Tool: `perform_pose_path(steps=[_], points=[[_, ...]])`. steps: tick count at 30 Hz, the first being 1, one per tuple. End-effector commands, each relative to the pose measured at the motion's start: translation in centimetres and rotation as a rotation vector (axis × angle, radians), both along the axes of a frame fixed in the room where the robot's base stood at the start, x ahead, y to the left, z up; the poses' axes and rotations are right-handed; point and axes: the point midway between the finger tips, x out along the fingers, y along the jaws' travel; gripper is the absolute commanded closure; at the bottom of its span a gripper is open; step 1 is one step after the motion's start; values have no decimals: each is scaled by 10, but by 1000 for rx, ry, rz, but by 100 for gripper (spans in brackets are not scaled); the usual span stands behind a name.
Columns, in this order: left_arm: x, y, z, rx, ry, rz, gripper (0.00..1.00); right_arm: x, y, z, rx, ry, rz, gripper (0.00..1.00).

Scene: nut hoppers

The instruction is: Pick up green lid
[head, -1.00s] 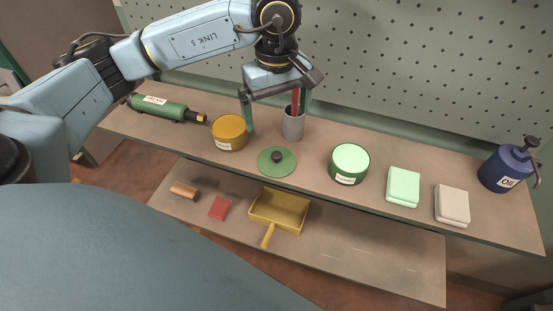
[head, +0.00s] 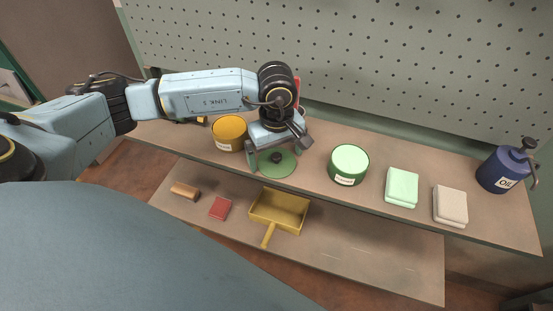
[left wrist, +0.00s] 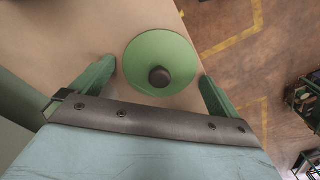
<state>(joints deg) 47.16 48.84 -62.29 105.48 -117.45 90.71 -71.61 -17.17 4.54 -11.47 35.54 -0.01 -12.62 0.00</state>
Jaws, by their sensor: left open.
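The green lid (head: 284,167) is a flat round disc with a dark knob on top. It lies on the upper shelf near its front edge. In the left wrist view the lid (left wrist: 150,48) shows whole, with its knob between and just beyond the fingers. My left gripper (head: 275,160) is open above the lid, with one finger on each side of it; in the left wrist view the open fingers (left wrist: 156,80) hold nothing. Whether the fingertips touch the lid or shelf I cannot tell. My right gripper is not in view.
An orange tin (head: 229,134) stands close left of the gripper and a green tin (head: 348,165) to the right. Two boxes, pale green (head: 401,188) and beige (head: 450,206), and a blue oil can (head: 502,172) stand farther right. A yellow dustpan (head: 281,210) lies on the lower shelf.

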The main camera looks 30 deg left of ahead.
Motion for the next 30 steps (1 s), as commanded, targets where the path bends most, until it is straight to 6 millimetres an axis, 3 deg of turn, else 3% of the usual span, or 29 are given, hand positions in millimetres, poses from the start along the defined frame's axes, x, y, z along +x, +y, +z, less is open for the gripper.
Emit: perform_pose_path(steps=[7, 16, 24, 30], points=[[0, 0, -2, -1, -1, 0, 0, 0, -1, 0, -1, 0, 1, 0], [0, 0, -2, -1, -1, 0, 37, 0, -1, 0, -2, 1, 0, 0], [1, 0, 2, -1, -3, 0, 37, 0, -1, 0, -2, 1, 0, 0], [2, 0, 34, -2, -8, -2, 37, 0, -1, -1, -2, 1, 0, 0]])
